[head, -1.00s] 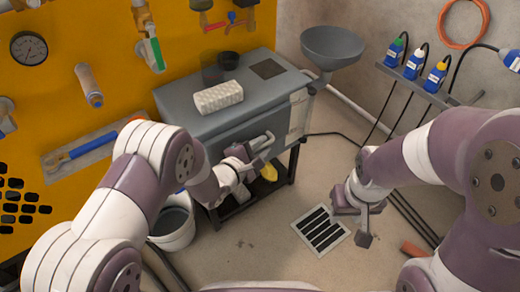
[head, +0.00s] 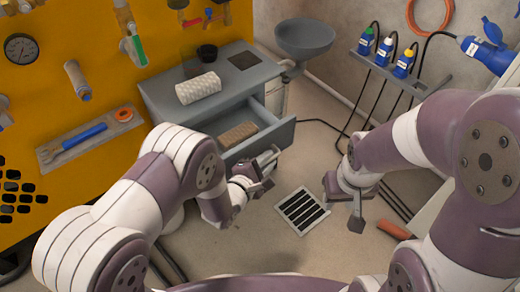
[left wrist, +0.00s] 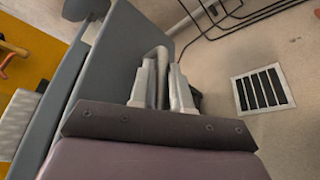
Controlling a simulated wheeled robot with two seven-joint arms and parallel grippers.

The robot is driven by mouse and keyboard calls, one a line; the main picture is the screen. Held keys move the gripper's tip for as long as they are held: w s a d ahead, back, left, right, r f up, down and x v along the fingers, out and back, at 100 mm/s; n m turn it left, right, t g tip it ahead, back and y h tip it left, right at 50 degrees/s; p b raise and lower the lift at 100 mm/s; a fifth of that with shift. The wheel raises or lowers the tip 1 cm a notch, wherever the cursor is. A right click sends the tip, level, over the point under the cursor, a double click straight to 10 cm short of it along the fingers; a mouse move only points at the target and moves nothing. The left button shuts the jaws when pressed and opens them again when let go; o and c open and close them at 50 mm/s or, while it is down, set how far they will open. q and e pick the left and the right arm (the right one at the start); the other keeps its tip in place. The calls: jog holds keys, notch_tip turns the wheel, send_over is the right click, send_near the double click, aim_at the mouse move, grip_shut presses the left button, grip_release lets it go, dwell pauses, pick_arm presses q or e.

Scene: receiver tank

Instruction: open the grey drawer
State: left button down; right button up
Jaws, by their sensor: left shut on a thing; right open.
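The grey drawer (head: 285,132) is pulled out of the grey cabinet (head: 158,98), with a brown block-like item (head: 238,134) inside it. My left gripper (head: 270,160) is at the front of the drawer. In the left wrist view its two fingers (left wrist: 163,92) are shut on the drawer's handle (left wrist: 161,58), beside the drawer front (left wrist: 105,75). My right gripper (head: 350,205) is open and empty, apart from the drawer, above the floor on the right.
A floor grate (head: 301,210) lies in front. A shelf with blue bottles (head: 385,60) is on the right wall.

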pick_arm(q)
jog(key=shift+s+d, duration=0.2)
jog(key=shift+s, duration=0.05)
jog(key=c, duration=1.4)
grip_release()
jog(key=shift+c, duration=0.2)
jog(key=shift+a, duration=0.1)
jog(key=p+v, duration=0.5)
jog(key=v, duration=0.7)
jog(key=shift+s+a, duration=0.25)
